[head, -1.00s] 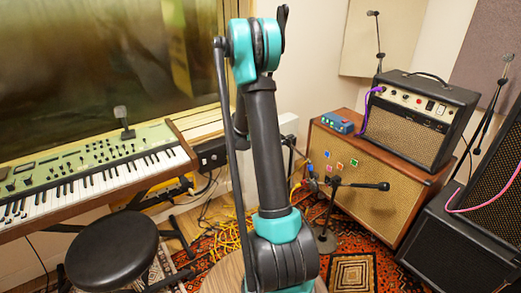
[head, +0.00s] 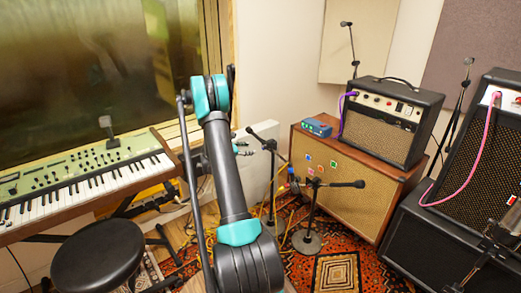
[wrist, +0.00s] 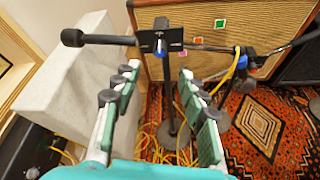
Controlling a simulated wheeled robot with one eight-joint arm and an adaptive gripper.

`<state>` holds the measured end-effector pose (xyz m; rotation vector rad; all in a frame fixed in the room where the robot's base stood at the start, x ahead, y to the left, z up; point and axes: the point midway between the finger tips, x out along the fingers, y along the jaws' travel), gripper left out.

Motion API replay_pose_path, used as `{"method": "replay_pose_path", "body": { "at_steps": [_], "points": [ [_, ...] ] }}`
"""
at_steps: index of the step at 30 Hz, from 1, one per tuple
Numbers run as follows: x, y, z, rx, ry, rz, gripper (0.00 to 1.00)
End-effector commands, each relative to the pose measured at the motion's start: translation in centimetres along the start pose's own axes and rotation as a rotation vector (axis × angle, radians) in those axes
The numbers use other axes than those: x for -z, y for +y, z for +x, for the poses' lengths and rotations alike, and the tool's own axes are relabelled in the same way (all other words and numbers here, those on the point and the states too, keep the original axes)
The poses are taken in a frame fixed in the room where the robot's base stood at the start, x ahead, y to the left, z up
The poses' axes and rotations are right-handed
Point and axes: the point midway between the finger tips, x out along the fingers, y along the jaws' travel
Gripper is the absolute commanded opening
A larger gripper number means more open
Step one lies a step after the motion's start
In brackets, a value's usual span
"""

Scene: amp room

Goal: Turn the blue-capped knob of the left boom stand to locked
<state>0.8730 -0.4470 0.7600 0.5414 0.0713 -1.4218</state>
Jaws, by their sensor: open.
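The left boom stand (wrist: 171,95) stands upright ahead of my gripper in the wrist view, its microphone (wrist: 72,37) pointing left. Its blue-capped knob (wrist: 160,50) sits on a dark plate at the top, beyond and roughly between my fingertips, apart from them. My gripper (wrist: 155,80) is open and empty, fingers on both sides of the view. In the head view the left boom stand (head: 271,185) is right of my gripper (head: 240,147), which is small and partly behind my arm. The knob's exact angle is too small to tell.
The right boom stand (head: 312,205) stands close by, before a wooden speaker cabinet (head: 345,179). A pale block (wrist: 75,75) is at left in the wrist view. Yellow cables (wrist: 150,142) lie on the floor. A keyboard (head: 85,180) and black stool (head: 98,255) are at left.

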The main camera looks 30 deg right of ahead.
Motion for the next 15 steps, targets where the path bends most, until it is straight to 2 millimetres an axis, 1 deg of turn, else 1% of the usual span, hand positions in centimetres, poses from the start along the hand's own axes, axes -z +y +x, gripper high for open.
{"method": "replay_pose_path", "body": {
  "at_steps": [1, 9, 12, 15],
  "points": [
    [0.0, -0.1, 1.1, 0.002, 0.000, 0.001, 0.42],
    [0.0, -0.1, 6.4, 0.002, 0.000, 0.002, 0.42],
    [0.0, -0.1, 8.0, 0.002, 0.000, 0.001, 0.42],
    [0.0, 0.0, 9.2, 0.000, 0.000, 0.001, 0.42]
  ]
}}
